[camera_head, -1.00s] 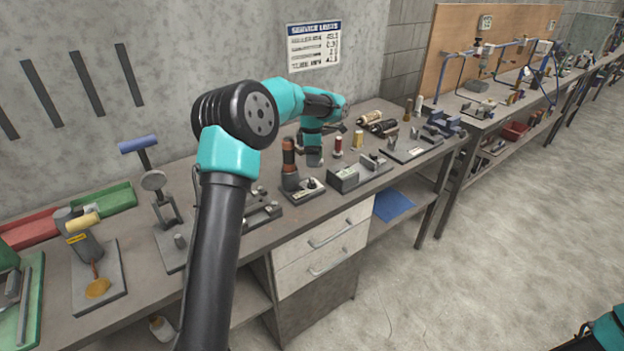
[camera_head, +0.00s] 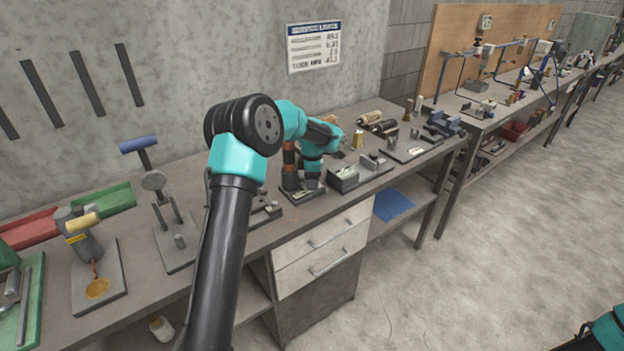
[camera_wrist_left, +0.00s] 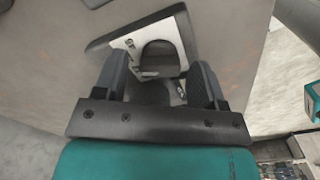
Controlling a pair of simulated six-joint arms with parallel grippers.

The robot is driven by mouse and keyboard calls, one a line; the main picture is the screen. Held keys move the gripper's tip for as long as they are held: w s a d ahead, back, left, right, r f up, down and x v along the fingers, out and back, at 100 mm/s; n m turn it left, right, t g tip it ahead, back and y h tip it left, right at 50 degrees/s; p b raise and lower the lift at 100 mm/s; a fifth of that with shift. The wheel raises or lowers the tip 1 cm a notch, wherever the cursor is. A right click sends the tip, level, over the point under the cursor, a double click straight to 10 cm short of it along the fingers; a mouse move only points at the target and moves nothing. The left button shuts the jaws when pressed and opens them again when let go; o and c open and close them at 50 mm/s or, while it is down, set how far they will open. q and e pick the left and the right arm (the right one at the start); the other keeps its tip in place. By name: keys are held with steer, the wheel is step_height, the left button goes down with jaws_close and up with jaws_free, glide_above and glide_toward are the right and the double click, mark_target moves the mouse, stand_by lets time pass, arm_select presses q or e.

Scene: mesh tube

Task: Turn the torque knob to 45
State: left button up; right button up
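A small dark base plate with a white panel (camera_wrist_left: 118,42) shows in the left wrist view, with a dark rounded knob-like part (camera_wrist_left: 160,54) on it. In the head view this base (camera_head: 288,192) sits near the bench's front edge, with a brown upright handle (camera_head: 289,160) at its left. My left gripper (camera_wrist_left: 158,80) points down over the panel. Its two fingers are apart, either side of the near part of the panel. I cannot tell whether they touch the knob. My left arm (camera_head: 312,165) hides much of the fixture in the head view. The scale numbers are unreadable.
A grey box fixture (camera_head: 343,180) stands close to the right of the gripper. A low grey fixture (camera_head: 266,212) is to its left, behind my arm. A yellow cylinder (camera_head: 357,140) stands behind. A service limits sign (camera_head: 314,46) hangs on the wall.

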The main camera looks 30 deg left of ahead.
arm_select(q)
steer(key=c, duration=0.8)
stand_by(0.9)
steer(key=o, duration=0.9)
step_height(320, 180, up, 18)
steer(key=shift+f, duration=0.25)
